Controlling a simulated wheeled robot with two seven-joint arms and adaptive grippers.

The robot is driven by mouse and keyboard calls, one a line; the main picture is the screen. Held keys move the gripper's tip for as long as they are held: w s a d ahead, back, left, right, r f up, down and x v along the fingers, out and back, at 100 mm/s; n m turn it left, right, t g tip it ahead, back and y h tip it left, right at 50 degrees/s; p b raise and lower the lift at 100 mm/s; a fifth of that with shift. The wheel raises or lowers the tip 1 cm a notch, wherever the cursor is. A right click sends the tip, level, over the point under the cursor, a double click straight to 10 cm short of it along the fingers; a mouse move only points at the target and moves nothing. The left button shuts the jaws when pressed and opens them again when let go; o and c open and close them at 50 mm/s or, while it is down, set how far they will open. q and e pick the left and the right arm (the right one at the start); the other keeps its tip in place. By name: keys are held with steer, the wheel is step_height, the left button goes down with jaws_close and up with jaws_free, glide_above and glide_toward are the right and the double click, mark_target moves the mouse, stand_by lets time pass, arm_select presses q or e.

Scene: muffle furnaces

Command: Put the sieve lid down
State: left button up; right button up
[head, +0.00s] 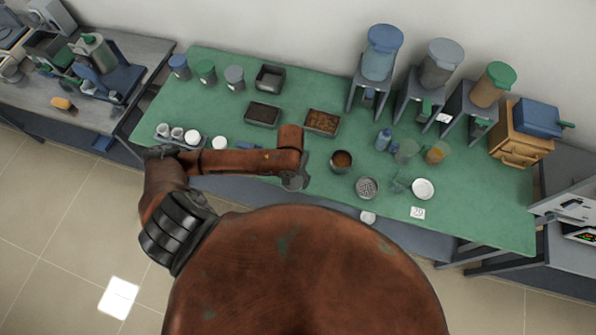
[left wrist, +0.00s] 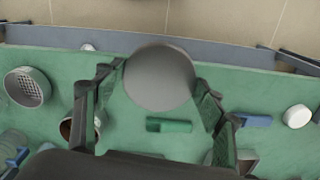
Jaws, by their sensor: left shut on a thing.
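My left gripper (head: 293,182) is over the front middle of the green table. In the left wrist view its two fingers (left wrist: 157,100) are shut on the sieve lid (left wrist: 160,78), a round, plain grey disc. In the head view the lid is hard to tell apart from the gripper. The sieve (head: 367,187), a round grey pan with a perforated bottom, stands on the table to the right of the gripper. It also shows in the left wrist view (left wrist: 27,87), apart from the lid. My right gripper is not in view.
A round pot with brown contents (head: 341,161) stands between gripper and sieve.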

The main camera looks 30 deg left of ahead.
arm_select(q)
steer(key=w+f, duration=0.2)
steer(key=w+a+f, duration=0.1)
steer(key=w+f, duration=0.3)
steer(key=shift+w+a, duration=0.15)
steer(key=shift+a, duration=0.2)
steer(key=shift+w+a+f, duration=0.1)
steer(key=shift+w+f, duration=0.25)
steer(key=shift+f, duration=0.1)
steer(key=shift+w+f, duration=0.1)
steer(key=shift+f, duration=1.5)
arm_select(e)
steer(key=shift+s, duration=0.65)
arm_select(q)
steer(key=o, duration=1.1)
steer(key=shift+f, duration=0.1)
steer(key=shift+o, duration=0.5)
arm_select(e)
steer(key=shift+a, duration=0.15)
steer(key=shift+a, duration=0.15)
